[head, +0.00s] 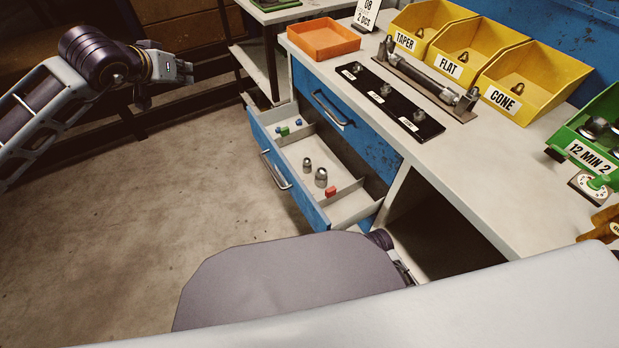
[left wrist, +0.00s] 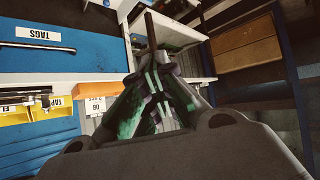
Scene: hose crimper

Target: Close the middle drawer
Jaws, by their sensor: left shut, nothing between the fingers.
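The middle drawer (head: 323,210) is pulled out of the workbench, below a shut blue drawer (head: 345,115). It has a blue front and a metal bar handle (head: 275,170). Its divided tray holds metal fittings (head: 320,177), a red block (head: 331,191) and small blue and green blocks. My left gripper (head: 165,78) is up and to the left of the drawer in the head view, well apart from it. Its fingers (left wrist: 160,88) are shut and empty in the left wrist view. My right gripper is not in view.
The bench top (head: 455,170) carries an orange tray (head: 323,39), a black strip with fittings (head: 380,97), yellow bins (head: 505,85) and a green bin (head: 590,125). The floor (head: 150,210) left of the drawer is clear. A side table (head: 285,15) stands behind.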

